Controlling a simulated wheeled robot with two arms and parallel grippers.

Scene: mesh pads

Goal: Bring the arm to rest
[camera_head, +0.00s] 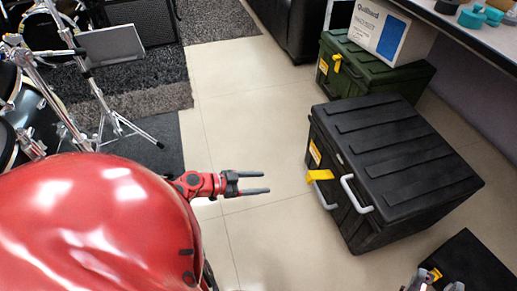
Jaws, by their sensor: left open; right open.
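My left gripper (266,182) reaches in from my red body at the left, at the end of a red wrist. Its two dark fingers are parallel and apart, pointing right, with nothing between them. It is over the bare tiled floor, left of the large black case and apart from it. My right gripper (437,283) shows only as tips at the bottom edge, lower right, beside a smaller black case; its fingertips are apart and the rest of it is out of view.
A large black case (400,155) with a yellow latch and pale handles stands at the right. A green case (395,80) carries a white box (383,32). The smaller black case (470,265) is at lower right. Drum hardware (75,65) stands at upper left. Tiles (250,110) between are clear.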

